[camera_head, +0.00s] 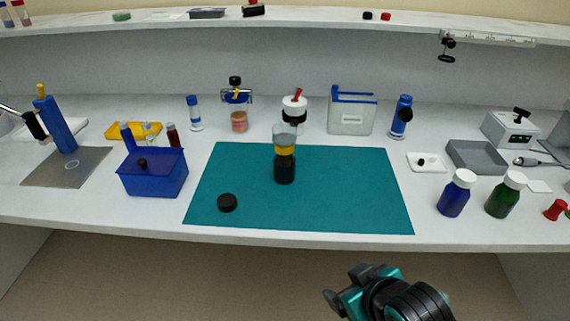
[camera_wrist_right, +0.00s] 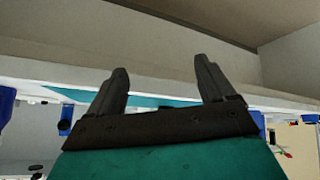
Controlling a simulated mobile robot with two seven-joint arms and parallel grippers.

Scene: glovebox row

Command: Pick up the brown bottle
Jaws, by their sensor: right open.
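No plainly brown bottle stands out. A tall clear vessel (camera_head: 285,155) with a dark lower part and an amber band stands upright on the teal mat (camera_head: 350,195). A small dark reddish-brown bottle (camera_head: 173,136) stands behind the blue box (camera_head: 152,180); its lower part is hidden. I cannot tell which of these is the brown bottle. My right gripper (camera_head: 368,276) is in front of the bench's front edge, well apart from both. The right wrist view shows its two fingers (camera_wrist_right: 164,82) spread with nothing between them. My left gripper is not in view.
A black cap (camera_head: 227,203) lies on the mat's front left. A blue bottle (camera_head: 455,195) and a green bottle (camera_head: 506,195), both white-capped, stand right of the mat. A grey tray (camera_head: 477,157) sits behind them. The mat's right half is clear.

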